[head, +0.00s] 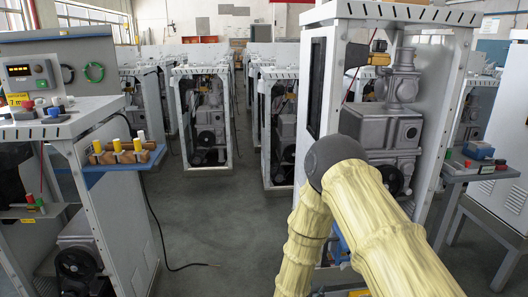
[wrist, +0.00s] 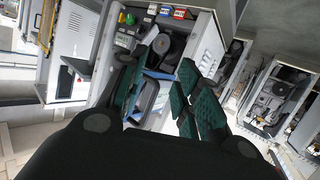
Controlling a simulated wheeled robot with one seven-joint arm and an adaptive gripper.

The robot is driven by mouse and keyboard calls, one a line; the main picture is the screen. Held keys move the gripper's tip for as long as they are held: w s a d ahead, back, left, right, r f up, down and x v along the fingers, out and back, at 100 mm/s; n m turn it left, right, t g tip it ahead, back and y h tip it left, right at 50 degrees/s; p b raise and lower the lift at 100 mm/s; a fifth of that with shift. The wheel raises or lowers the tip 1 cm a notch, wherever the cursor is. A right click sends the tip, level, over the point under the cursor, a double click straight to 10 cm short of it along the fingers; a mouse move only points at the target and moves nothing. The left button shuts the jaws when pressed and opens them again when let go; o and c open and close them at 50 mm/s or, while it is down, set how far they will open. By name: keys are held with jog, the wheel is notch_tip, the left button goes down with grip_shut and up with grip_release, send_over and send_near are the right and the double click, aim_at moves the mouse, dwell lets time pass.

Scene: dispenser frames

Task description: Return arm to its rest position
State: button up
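My gripper (wrist: 164,88) shows in the wrist view with its green-padded fingers spread apart. I see nothing held between the pads. My arm (head: 365,205), in a beige ribbed sleeve with a dark round joint, is bent in front of the right dispenser frame in the head view. The gripper itself is out of sight there. The right dispenser frame (head: 343,18) is a white cabinet with grey pump parts inside. In the tilted wrist view, an open dispenser cabinet (wrist: 208,45) lies beyond the fingers; I cannot tell whether they touch anything.
A left workstation (head: 120,205) carries a blue shelf (head: 100,170) with yellow-topped parts. A side table (head: 465,172) with a blue box (head: 479,150) stands at right. Rows of dispenser frames (head: 205,70) fill the back. Grey floor (head: 215,225) is open in the middle, with a black cable (head: 185,267) on it.

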jog(key=s+d+f+n+g+y+p, duration=0.2)
jog(key=s+f+g+y, duration=0.25)
jog(key=s, duration=0.85)
jog(key=s+d+f+n+g+y+p, duration=0.25)
jog(key=s+f, duration=0.35)
jog(key=s, duration=0.7)
jog(key=s+d+r+n+g+y, duration=0.1)
jog(key=s+g, duration=0.3)
jog(key=s, duration=1)
jog(key=shift+s+d+r+g+y+p, duration=0.2)
jog(key=shift+s+r+g+y+p, duration=0.1)
jog(key=shift+r+y, duration=0.1)
